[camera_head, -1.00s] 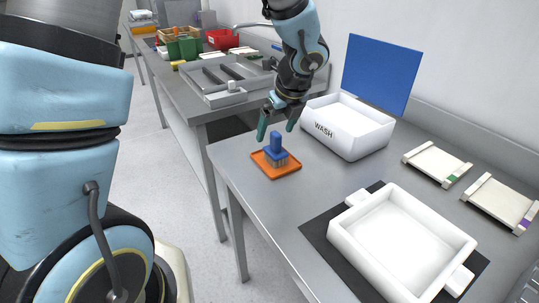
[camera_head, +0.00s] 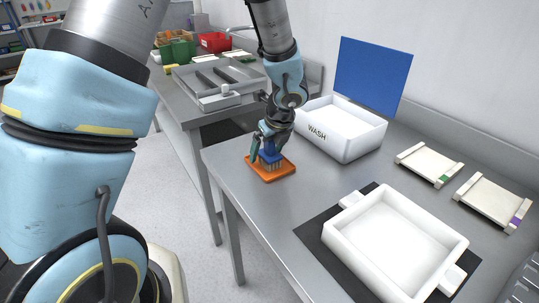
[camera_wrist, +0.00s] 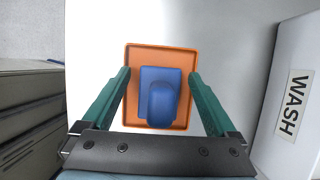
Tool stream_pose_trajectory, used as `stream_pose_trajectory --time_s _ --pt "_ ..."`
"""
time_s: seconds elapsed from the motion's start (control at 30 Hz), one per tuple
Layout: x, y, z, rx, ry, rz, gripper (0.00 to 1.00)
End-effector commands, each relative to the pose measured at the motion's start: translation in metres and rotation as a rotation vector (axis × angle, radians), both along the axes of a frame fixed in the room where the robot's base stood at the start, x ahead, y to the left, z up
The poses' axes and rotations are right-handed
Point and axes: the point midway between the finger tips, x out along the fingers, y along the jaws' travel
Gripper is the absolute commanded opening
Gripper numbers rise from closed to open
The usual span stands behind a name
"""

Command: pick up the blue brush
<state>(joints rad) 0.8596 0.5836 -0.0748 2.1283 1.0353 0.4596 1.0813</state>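The blue brush (camera_head: 269,158) stands upright on an orange tray (camera_head: 285,171) near the left end of the grey table, its blue handle up and its tan bristles down. In the wrist view the blue brush (camera_wrist: 160,95) sits inside the orange tray (camera_wrist: 160,51). My gripper (camera_head: 268,150) is right above the brush, pointing down. In the wrist view my gripper (camera_wrist: 160,85) has its two green fingers apart, one on each side of the brush, with a visible gap on both sides. The gripper is open and holds nothing.
A white box marked WASH (camera_head: 347,137) stands right behind the tray, with a blue panel (camera_head: 370,75) behind it. A white two-handled tray (camera_head: 395,245) lies on a dark mat (camera_head: 313,236) in front. Two pale frames (camera_head: 429,164) lie at the right.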

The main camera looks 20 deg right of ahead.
Motion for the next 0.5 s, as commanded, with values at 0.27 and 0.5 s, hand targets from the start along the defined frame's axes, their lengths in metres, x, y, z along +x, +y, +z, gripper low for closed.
stream_pose_trajectory --time_s 0.27,0.5 --pt "-0.0001 0.0 0.0002 0.0 0.0 0.0 0.6" --pt "-0.0001 0.0 0.0003 0.0 0.0 0.0 0.33"
